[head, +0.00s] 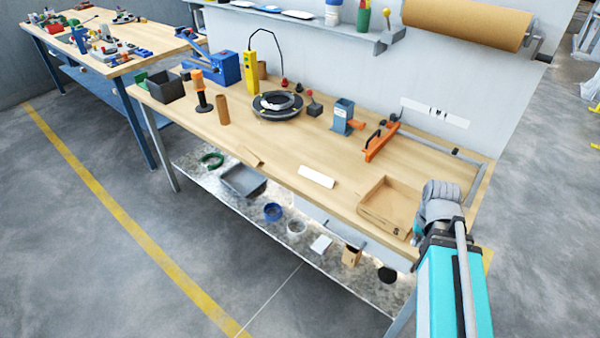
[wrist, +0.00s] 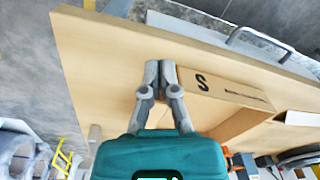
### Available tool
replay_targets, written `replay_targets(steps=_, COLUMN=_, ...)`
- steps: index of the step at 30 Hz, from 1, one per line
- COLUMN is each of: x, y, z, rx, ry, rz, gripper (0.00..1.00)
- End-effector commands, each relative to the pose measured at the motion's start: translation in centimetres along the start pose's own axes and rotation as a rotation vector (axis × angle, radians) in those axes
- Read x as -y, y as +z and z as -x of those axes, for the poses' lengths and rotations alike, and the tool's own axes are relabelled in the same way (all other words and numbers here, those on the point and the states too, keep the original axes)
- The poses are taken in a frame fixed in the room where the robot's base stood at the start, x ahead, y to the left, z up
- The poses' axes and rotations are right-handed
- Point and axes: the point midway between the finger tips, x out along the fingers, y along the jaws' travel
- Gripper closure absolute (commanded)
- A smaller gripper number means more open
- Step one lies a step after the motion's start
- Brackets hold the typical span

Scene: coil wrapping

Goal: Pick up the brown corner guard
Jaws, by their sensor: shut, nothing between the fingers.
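The brown corner guard appears to be the small tan folded strip (head: 249,156) lying at the front edge of the workbench, left of a white strip (head: 317,177) in the head view. My gripper (head: 441,190) is far to its right, over the right end of the bench, beside an open cardboard box (head: 370,212). In the wrist view my gripper's fingertips (wrist: 160,68) are together with nothing between them, next to the box side marked S (wrist: 225,88). I cannot make out the corner guard in the wrist view.
On the workbench (head: 340,150) stand a black coil (head: 277,104), a brown tube (head: 222,109), a blue-grey holder (head: 343,117) and an orange tool (head: 379,141). A lower shelf holds several items. The bench middle between coil and box is mostly clear.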

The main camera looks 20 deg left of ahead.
Motion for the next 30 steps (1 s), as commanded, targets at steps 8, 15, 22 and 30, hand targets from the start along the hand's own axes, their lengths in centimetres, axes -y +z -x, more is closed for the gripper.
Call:
replay_targets(steps=8, x=-1.2, y=1.6, z=-2.7, rx=0.016, ry=0.024, rz=0.035, gripper=1.0)
replay_targets(steps=15, x=-1.3, y=1.6, z=-2.6, rx=0.018, ry=0.026, rz=0.039, gripper=1.0)
replay_targets(steps=22, x=-1.3, y=1.6, z=-2.6, rx=0.017, ry=0.026, rz=0.038, gripper=0.76)
replay_targets(steps=30, x=-1.3, y=1.6, z=-2.6, rx=0.017, ry=0.025, rz=0.038, gripper=0.43)
